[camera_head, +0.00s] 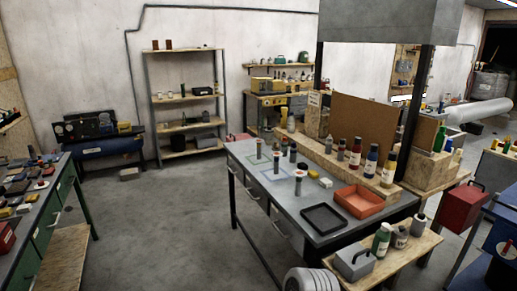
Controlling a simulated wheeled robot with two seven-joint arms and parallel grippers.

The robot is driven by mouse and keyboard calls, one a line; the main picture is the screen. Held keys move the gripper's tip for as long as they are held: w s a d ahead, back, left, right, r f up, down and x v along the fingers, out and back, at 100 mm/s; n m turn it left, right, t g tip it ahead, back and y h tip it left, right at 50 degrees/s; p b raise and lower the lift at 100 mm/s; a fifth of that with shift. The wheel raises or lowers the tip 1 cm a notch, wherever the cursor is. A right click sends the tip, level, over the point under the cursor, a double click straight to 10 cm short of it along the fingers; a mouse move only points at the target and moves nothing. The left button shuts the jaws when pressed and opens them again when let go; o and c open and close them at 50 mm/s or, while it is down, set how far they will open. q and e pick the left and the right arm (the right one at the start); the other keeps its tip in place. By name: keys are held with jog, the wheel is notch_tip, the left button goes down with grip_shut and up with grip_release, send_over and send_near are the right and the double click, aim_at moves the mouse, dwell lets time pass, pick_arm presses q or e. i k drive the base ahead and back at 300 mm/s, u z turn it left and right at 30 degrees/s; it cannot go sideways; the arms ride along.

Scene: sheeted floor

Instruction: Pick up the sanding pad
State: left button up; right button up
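I cannot pick out the sanding pad with certainty; the objects are small at this distance. Many small flat blocks and pads (38,185) lie on the left workbench (54,198), in red, yellow, brown and grey. Neither of my grippers is in view.
A black tray (324,219) and an orange tray (358,202) lie on the middle workbench, with bottles (372,158) along its back. A grey box with a handle (354,262) stands on a front wooden shelf. Open floor (170,220) lies between the benches.

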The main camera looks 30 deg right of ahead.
aim_at(302, 166)
jog(key=z, duration=1.25)
jog(key=k, duration=0.6)
jog(key=u, duration=0.9)
jog(key=i, duration=1.55)
jog(key=u, duration=0.8)
jog(key=i, duration=2)
jog(key=z, duration=0.9)
jog(key=i, duration=1.25)
jog(key=z, duration=1.25)
